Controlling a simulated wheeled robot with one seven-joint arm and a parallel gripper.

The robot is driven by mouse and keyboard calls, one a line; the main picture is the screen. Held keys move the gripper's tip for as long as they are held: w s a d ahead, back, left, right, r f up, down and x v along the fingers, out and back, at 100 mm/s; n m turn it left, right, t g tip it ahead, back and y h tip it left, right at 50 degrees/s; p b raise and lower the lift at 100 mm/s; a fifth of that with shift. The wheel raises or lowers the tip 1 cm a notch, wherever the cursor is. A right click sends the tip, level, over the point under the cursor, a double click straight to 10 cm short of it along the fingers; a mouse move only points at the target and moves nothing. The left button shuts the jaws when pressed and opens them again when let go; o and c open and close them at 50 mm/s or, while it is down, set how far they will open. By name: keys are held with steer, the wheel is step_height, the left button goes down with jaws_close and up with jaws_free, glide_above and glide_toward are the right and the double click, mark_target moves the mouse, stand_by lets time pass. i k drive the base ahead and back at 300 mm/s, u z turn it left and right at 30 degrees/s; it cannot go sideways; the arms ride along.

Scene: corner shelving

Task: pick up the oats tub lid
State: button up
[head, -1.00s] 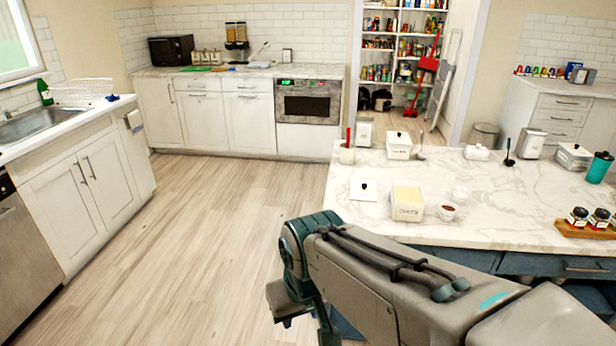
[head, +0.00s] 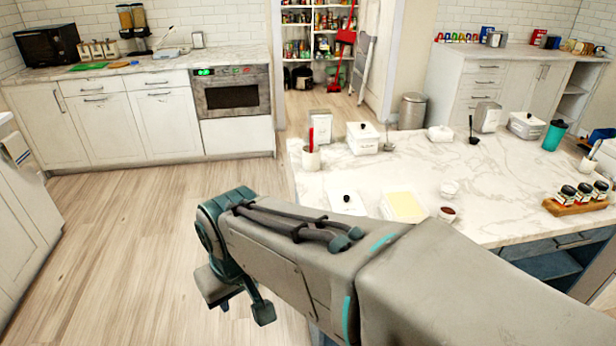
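A white square lid with a black knob (head: 347,203) lies on the marble island near its front left, partly hidden by my arm. Just right of it stands an open white tub (head: 405,206) with pale yellowish contents. Its label showed in the earlier view and is now hidden by my arm. My arm reaches across the foreground to the left. Its end bends down off the island's left side, over the floor. My gripper (head: 238,298) shows only in part there, below and left of the lid and apart from it. Its opening cannot be made out.
On the marble island (head: 515,190) stand a closed white tub (head: 362,140), a cup with a red utensil (head: 311,158), a small brown-filled bowl (head: 447,214), and jars on a wooden tray (head: 575,204). Open floor (head: 120,240) lies to the left.

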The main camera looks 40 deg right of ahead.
mark_target(348, 201)
steer(key=z, duration=0.85)
steer(key=i, duration=0.8)
steer(key=z, duration=0.9)
